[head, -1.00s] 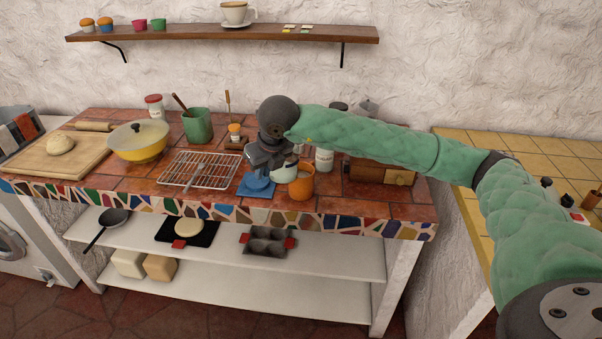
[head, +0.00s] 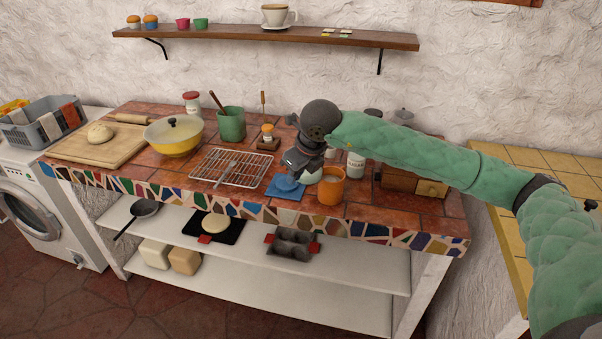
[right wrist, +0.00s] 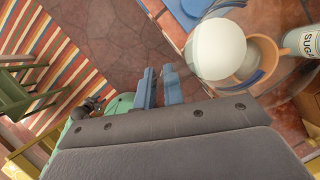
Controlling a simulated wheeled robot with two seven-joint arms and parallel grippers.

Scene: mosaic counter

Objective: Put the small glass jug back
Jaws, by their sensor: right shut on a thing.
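My right gripper (head: 298,170) is low over the counter, just left of the orange mug (head: 331,190). It is shut on a pale, rounded thing that I take for the small glass jug (head: 314,175); gripper and mug hide much of it. In the right wrist view, the jug (right wrist: 218,48) shows as a whitish round shape beside the blue fingertips (right wrist: 160,82), overlapping the orange mug (right wrist: 262,62). How the fingers grip it is not clear. A blue mat (head: 281,190) with a blue round thing lies under the gripper. My left gripper is out of view.
A cooling rack (head: 232,168) and green pot (head: 231,123) are left of the gripper. A sugar jar (head: 356,164) and wooden box (head: 410,182) stand right of it. A wall shelf (head: 270,36) holds a cup and small items. The counter's front right is bare.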

